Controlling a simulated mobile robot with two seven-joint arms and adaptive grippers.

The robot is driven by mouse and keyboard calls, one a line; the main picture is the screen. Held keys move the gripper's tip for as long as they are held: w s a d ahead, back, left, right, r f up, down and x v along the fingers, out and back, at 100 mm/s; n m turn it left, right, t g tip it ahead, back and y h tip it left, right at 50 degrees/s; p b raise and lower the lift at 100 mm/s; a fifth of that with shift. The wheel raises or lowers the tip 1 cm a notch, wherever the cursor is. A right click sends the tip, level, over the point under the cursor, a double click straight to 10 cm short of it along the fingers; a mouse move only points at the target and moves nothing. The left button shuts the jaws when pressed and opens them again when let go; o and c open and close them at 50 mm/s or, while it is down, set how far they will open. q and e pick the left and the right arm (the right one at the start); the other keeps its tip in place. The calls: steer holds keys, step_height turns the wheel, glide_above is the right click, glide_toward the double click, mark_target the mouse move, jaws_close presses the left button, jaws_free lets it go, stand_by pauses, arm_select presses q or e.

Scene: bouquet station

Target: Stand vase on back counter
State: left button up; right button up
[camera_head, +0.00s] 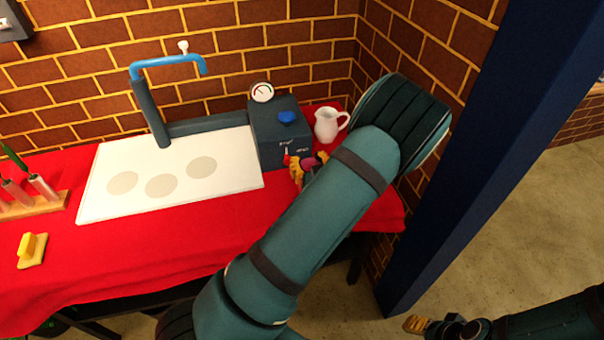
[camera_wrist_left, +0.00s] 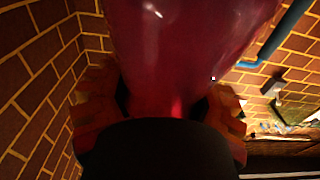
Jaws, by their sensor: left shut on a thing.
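My left gripper (camera_head: 308,168) is shut on a pinkish-purple glassy vase (camera_head: 309,162), of which only a small part shows in the head view, beyond my forearm. In the left wrist view the vase (camera_wrist_left: 185,50) fills the upper middle, between the orange-yellow fingers of the gripper (camera_wrist_left: 165,112). The counter (camera_head: 150,240) is covered with a red cloth. The vase is over its right part, in front of a dark box; I cannot tell whether it touches the cloth. My right gripper (camera_head: 430,325) is at the bottom right, away from the counter; its opening is unclear.
The dark box (camera_head: 268,150) has a blue knob and a gauge (camera_head: 261,92). A white pitcher (camera_head: 327,126) stands close behind my left gripper. A white board (camera_head: 225,185) with three grey circles lies left of the box, under a blue pipe (camera_head: 165,62). A blue post (camera_head: 450,170) rises at right.

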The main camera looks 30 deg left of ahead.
arm_select(q)
steer(key=shift+f+b, duration=0.7)
steer(key=shift+f, duration=2)
steer(key=shift+r, duration=0.1)
steer(key=o, duration=1.5)
